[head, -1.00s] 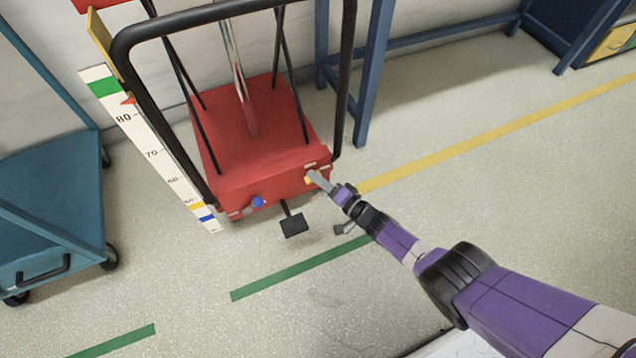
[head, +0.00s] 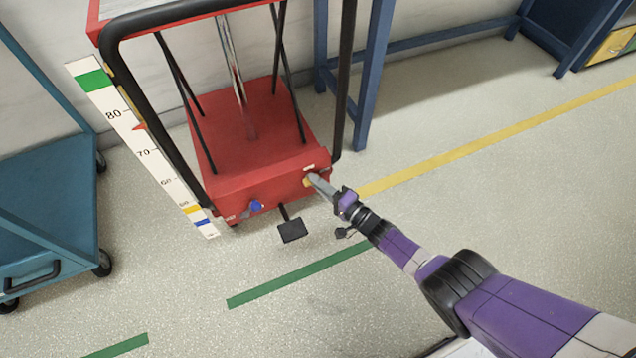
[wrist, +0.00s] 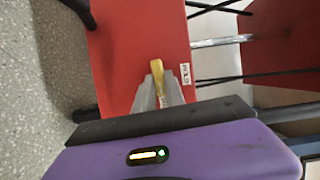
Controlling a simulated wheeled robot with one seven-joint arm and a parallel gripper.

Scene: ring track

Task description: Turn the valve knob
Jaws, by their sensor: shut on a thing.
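The red lift cart (head: 250,135) stands ahead with a black push handle frame. A yellow knob (head: 307,181) sits at the right end of its front face. My gripper (head: 317,183) is at that knob, with its grey fingers shut on it. In the wrist view the yellow knob (wrist: 157,76) shows as a narrow piece between the fingertips (wrist: 157,92), beside a small white label. A blue knob (head: 256,206) is at the left of the same face. A white scale (head: 150,155) stands along the cart's left side, its red pointer (head: 139,126) between 80 and 70.
A black foot pedal (head: 291,230) juts out below the cart's front. A teal trolley (head: 50,205) is at the left and a blue bench frame (head: 372,75) behind at the right. The floor in front is open, with green and yellow stripes.

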